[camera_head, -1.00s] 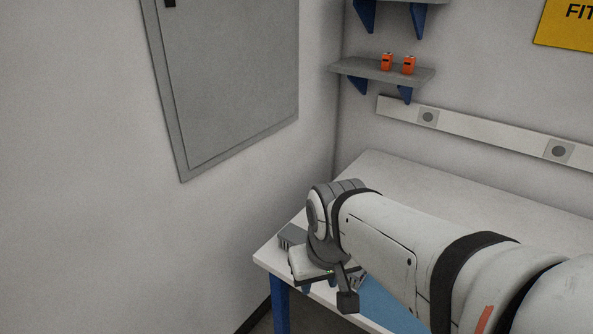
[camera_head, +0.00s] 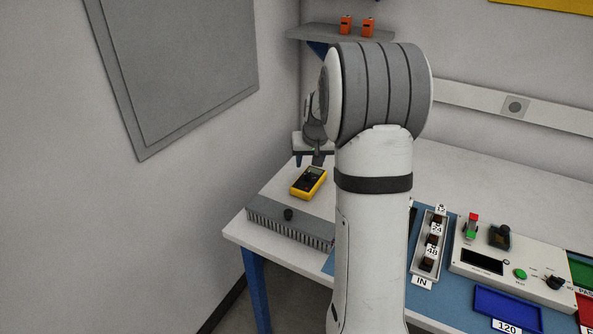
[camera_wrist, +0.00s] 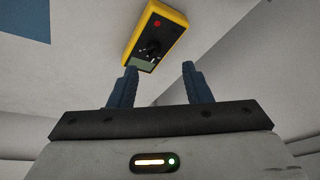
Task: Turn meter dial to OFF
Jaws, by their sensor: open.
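A yellow meter with a black face (camera_head: 309,181) lies on the white table near its left end. In the wrist view the meter (camera_wrist: 155,36) shows its black dial (camera_wrist: 153,47), a red spot and a greenish screen, just beyond the fingertips. The dial's exact setting is too small to read. My gripper (camera_wrist: 159,72) is open, its two blue fingers apart with nothing between them. In the head view my gripper (camera_head: 315,158) is partly hidden behind my arm, above and behind the meter.
To the right are an IN rack (camera_head: 422,283), a test panel (camera_head: 508,277) and a blue tray (camera_head: 505,308). A shelf (camera_head: 342,33) holds orange items. The back of the table is clear.

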